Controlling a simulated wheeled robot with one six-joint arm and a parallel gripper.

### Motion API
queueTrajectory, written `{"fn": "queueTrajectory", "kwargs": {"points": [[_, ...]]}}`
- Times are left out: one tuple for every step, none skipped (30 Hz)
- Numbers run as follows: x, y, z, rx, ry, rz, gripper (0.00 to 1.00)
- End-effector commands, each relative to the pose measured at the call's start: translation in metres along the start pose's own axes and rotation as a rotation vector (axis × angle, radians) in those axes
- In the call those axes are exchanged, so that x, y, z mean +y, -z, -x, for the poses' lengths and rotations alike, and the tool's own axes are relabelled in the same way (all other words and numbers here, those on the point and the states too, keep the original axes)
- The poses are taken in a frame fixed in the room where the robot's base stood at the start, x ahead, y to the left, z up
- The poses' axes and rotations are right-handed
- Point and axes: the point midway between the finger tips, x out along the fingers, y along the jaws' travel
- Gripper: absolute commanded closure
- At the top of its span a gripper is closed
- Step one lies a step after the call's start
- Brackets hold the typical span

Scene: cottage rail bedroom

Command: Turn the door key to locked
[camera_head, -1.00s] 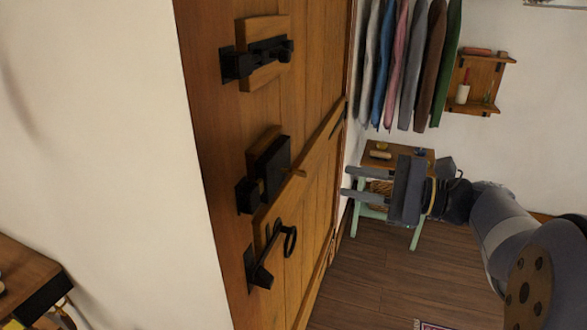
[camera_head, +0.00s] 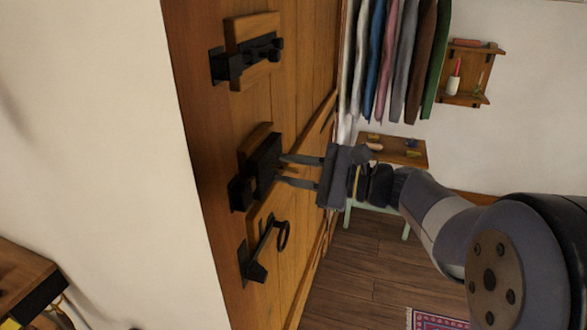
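The wooden door (camera_head: 300,95) carries a black lock box (camera_head: 262,160) on a wooden block, at left of centre in the head view. My gripper (camera_head: 281,169) is right in front of the lock box, its two fingers pointing left at it. The fingers are apart, one above the other, with a narrow gap between them. The brass-coloured key cannot be clearly made out now; the spot where it stuck out is at the fingertips. I cannot tell whether the fingers touch it.
A black bolt (camera_head: 250,60) is above the lock box and a black latch handle with a ring (camera_head: 265,250) is below it. Hanging clothes (camera_head: 400,65), a wall shelf (camera_head: 470,75) and a small table (camera_head: 400,150) are beyond. A rug (camera_head: 435,318) lies on the wooden floor.

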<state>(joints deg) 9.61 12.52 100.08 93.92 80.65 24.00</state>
Motion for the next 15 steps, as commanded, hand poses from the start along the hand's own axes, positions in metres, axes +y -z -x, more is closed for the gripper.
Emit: {"fn": "queueTrajectory", "kwargs": {"points": [[0.0000, 0.0000, 0.0001, 0.000, 0.000, 0.000, 0.74], [0.0000, 0.0000, 0.0001, 0.000, 0.000, 0.000, 0.74], [0.0000, 0.0000, 0.0002, 0.000, 0.000, 0.000, 0.75], [0.0000, 0.0000, 0.0002, 0.000, 0.000, 0.000, 0.78], [0.0000, 0.0000, 0.0002, 0.000, 0.000, 0.000, 0.80], [0.0000, 0.0000, 0.0002, 0.000, 0.000, 0.000, 0.83], [0.0000, -0.0001, 0.0002, 0.000, 0.000, 0.000, 0.86], [0.0000, -0.0001, 0.0003, 0.000, 0.000, 0.000, 0.88], [0.0000, -0.0001, 0.0003, 0.000, 0.000, 0.000, 0.92], [0.0000, -0.0001, 0.0003, 0.000, 0.000, 0.000, 0.94], [0.0000, -0.0001, 0.0003, 0.000, 0.000, 0.000, 0.97], [0.0000, -0.0001, 0.0003, 0.000, 0.000, 0.000, 1.00], [0.0001, -0.0001, 0.0003, 0.000, 0.000, 0.000, 1.00], [0.0001, -0.0001, 0.0003, 0.000, 0.000, 0.000, 1.00], [0.0001, -0.0002, 0.0003, 0.000, 0.000, 0.000, 1.00]]}}
